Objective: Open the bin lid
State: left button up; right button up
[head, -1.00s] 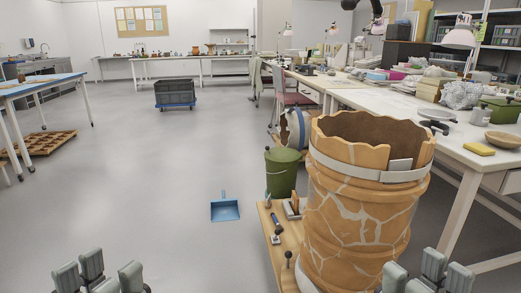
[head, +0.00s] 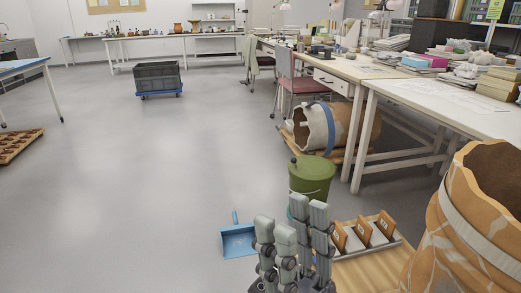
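The green bin (head: 312,190) stands on the floor just right of the picture's middle, with its round green lid (head: 313,168) on top. The lid looks closed. My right gripper (head: 292,232) is in front of the bin and below the lid in the picture, its grey fingers pointing up and away. They look spread, with nothing between them. They overlap the bin's lower front in the picture; whether they touch it cannot be told. My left gripper is out of view.
A large cracked orange jar (head: 470,235) stands at the right edge. A blue dustpan (head: 238,240) is left of the gripper. Another jar (head: 318,125) lies behind the bin.

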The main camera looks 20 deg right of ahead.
aim_at(308, 168)
jog(key=i+j+z, duration=0.1)
jog(key=i+z, duration=0.35)
jog(key=i+j+z, duration=0.2)
jog(key=i+z, duration=0.25)
jog(key=i+j+z, duration=0.3)
jog(key=z, duration=0.15)
jog(key=i+j+z, duration=0.2)
jog(key=j+z, duration=0.25)
jog(key=i+j+z, duration=0.15)
jog(key=j+z, duration=0.15)
jog(key=z, duration=0.2)
jog(key=i+j+z, duration=0.1)
jog(key=j+z, duration=0.85)
